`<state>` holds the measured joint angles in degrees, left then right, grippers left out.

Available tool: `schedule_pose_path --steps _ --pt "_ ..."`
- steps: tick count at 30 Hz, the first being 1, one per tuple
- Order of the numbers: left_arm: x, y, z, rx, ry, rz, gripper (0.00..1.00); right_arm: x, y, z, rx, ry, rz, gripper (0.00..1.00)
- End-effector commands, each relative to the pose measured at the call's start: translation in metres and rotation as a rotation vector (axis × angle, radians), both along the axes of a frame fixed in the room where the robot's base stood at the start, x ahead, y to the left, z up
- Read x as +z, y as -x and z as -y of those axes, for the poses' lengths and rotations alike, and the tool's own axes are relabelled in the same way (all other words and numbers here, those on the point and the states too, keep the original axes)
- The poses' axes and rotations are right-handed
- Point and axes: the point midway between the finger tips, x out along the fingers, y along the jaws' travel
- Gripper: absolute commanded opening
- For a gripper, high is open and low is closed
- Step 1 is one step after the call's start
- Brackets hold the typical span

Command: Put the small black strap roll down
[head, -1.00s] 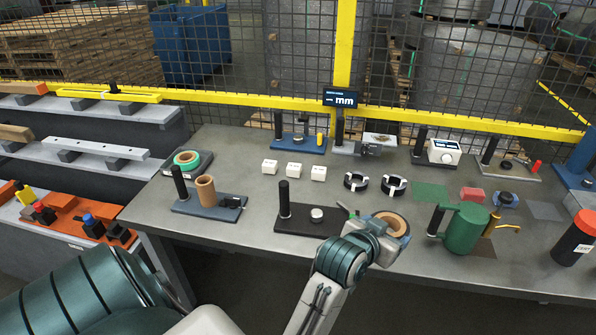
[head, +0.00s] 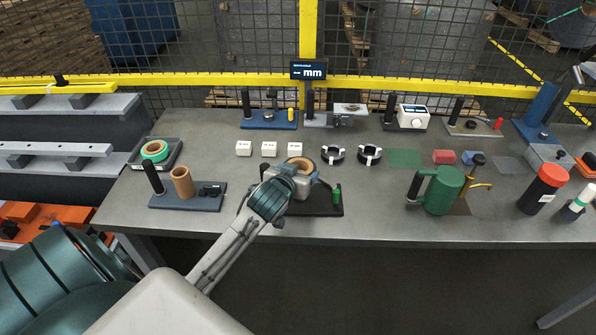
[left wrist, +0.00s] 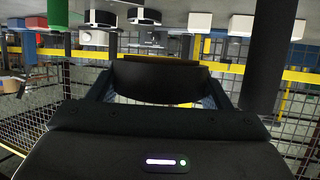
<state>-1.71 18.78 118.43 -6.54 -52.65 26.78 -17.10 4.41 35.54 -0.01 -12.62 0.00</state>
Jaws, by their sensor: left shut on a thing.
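The small black strap roll (head: 301,161) is in my left gripper (head: 303,172). In the head view its tan core faces up. In the left wrist view the roll (left wrist: 158,80) is a dark curved band between the two fingers. The gripper is shut on it and holds it over the back part of a black base plate (head: 325,208). My gripper and wrist hide much of that plate, including its middle. I cannot tell whether the roll touches anything below. My right gripper is not in view.
Two black rings with white clips (head: 333,155) lie just right of the roll. A plate with a brown tube (head: 182,183) is at left, and a green can (head: 441,190) at right. Table between plate and can is clear.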

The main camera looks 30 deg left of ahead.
Motion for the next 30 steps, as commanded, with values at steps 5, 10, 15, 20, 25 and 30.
schedule_pose_path --steps 5,10,15,20,25,30 --pt "0.001 0.000 0.000 -0.001 0.000 0.000 0.47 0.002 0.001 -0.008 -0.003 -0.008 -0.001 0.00" --pt "-0.002 0.001 0.001 -0.002 0.000 -0.001 0.47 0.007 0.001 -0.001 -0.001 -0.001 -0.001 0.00" --pt "-0.021 0.001 0.001 -0.002 0.001 -0.001 0.47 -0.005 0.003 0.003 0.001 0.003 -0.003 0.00" --pt "-0.037 0.001 0.001 -0.002 0.001 -0.001 0.47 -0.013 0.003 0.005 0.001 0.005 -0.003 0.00" --pt "-0.054 0.001 0.001 -0.002 0.001 0.000 0.47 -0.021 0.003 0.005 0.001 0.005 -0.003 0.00" --pt "-0.068 0.001 0.001 -0.002 0.000 -0.001 0.47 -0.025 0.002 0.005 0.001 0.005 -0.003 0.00"
